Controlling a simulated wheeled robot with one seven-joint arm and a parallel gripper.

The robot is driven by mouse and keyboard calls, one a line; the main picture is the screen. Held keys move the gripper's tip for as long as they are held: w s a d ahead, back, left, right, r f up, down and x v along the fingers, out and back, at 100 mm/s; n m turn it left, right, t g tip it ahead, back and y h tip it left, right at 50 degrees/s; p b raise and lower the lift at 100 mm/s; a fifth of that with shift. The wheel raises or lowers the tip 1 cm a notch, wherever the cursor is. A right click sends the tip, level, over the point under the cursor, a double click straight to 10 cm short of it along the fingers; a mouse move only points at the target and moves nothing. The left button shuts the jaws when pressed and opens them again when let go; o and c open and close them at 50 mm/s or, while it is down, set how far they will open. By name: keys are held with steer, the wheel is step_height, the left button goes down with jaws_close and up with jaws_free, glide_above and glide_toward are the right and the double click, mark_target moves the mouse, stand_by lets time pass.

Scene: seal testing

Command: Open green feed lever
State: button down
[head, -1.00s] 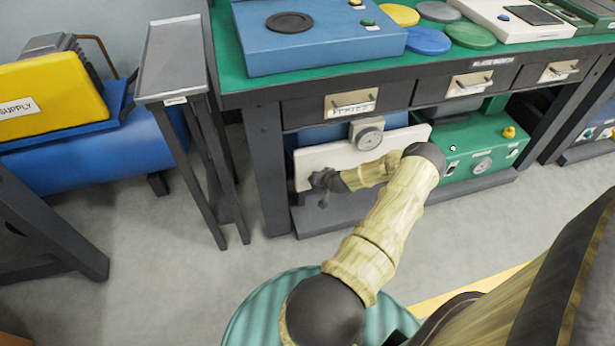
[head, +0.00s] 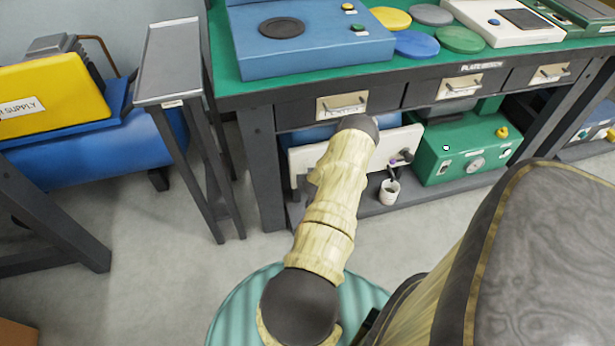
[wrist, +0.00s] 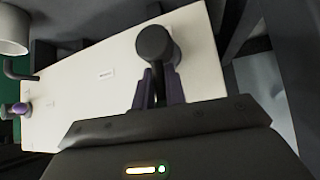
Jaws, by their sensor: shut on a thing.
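A white panel (head: 304,160) stands under the bench; it fills much of the wrist view (wrist: 95,95). A dark lever with a thick round end (wrist: 154,43) is in front of the panel. My gripper (wrist: 158,88) has its dark purplish fingers shut on this lever, below its round end. In the head view my own arm hides the gripper and this lever. A purple fitting with a dark ring (head: 400,157) is at the panel's right end; it shows at the left edge of the wrist view (wrist: 16,109). I see no green on the held lever.
A white cup (head: 388,193) stands on the lower shelf below the purple fitting. A green machine (head: 433,163) is right of the panel. Bench drawers (head: 345,106) are just above. A narrow grey stand (head: 172,62) is at the left, with bare floor before it.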

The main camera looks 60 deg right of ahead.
steer(key=shift+w+d+r, duration=0.25)
steer(key=shift+w+r, duration=0.05)
steer(key=shift+r, duration=0.1)
steer(key=c, duration=1.5)
jaws_free()
steer(key=shift+o, duration=0.2)
steer(key=shift+s+a+f, duration=0.1)
steer(key=shift+f, duration=0.05)
steer(key=shift+s+a, duration=0.1)
steer(key=p+v, duration=0.5)
steer(key=v, duration=1.2)
steer(key=shift+a, duration=0.15)
